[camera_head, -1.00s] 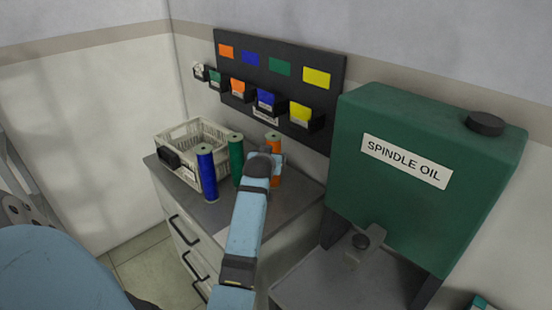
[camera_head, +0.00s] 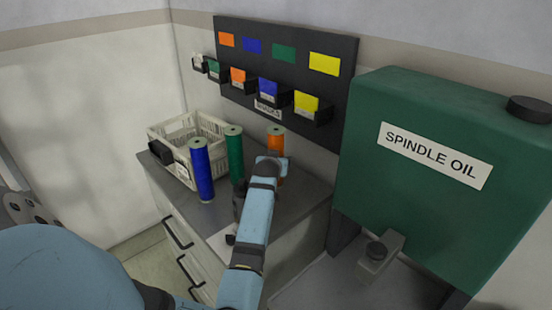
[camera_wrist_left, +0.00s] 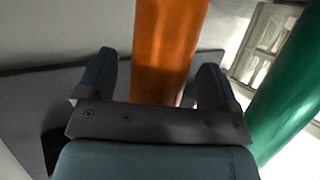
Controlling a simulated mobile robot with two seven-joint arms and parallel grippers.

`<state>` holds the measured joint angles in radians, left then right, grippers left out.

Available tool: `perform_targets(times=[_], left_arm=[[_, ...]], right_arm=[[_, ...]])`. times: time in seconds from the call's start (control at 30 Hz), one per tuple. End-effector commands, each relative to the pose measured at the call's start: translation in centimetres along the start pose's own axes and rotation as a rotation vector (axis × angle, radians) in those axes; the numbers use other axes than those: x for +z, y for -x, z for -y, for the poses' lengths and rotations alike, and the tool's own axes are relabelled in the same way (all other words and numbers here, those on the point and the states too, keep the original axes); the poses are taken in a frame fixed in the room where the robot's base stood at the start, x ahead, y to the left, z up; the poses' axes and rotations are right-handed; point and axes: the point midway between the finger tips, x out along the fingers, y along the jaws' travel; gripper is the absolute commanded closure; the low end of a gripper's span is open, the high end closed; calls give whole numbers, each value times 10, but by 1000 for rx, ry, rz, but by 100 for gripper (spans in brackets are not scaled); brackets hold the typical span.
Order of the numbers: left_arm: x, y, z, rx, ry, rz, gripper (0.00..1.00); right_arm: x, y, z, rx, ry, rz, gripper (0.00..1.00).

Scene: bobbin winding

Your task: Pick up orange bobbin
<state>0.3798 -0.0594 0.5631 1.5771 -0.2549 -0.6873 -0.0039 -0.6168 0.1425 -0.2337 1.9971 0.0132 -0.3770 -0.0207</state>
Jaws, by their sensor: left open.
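The orange bobbin (camera_head: 276,143) stands upright on the grey cabinet top, at the right end of a group of three bobbins. My left gripper (camera_head: 270,162) is right at it and covers its lower part in the head view. In the left wrist view the orange bobbin (camera_wrist_left: 168,45) stands between the two fingers of my open left gripper (camera_wrist_left: 157,68). I cannot tell whether either finger touches it. My right gripper is not in view.
The green bobbin (camera_head: 235,155) and the blue bobbin (camera_head: 202,172) stand left of the orange one. A cream crate (camera_head: 163,133) sits behind them. A dark wall panel (camera_head: 286,45) with small coloured bins is behind. A green spindle oil tank (camera_head: 430,120) stands at right.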

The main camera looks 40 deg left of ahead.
Motion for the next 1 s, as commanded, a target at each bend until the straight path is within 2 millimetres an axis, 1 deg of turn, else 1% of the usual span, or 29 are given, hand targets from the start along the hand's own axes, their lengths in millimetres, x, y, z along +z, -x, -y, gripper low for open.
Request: perform_targets(times=[0.1, 0.3, 0.33, 0.37, 0.4, 0.57, 0.6, 0.83, 0.93, 1.0], left_arm=[[0, -7, 0, 0, 0, -1, 14], [0, -8, 0, 0, 0, 0, 14], [0, -8, 0, 0, 0, -1, 19], [0, -8, 0, 0, 0, 0, 26], [0, -8, 0, 0, 0, 0, 35], [0, -7, 0, 0, 0, 0, 72], [-1, -7, 0, 0, 0, -2, 75], [-2, -7, 0, 0, 0, -3, 75], [-11, -3, 0, 0, 0, -4, 75], [-22, 1, 0, 0, 1, -5, 75]], right_arm=[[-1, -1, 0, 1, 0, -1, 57], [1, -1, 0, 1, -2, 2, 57], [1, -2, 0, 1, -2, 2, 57], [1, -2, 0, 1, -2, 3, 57], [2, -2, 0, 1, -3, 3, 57], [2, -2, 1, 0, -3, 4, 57], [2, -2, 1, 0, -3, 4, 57], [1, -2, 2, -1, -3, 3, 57], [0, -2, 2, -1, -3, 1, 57], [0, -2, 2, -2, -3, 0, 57]])
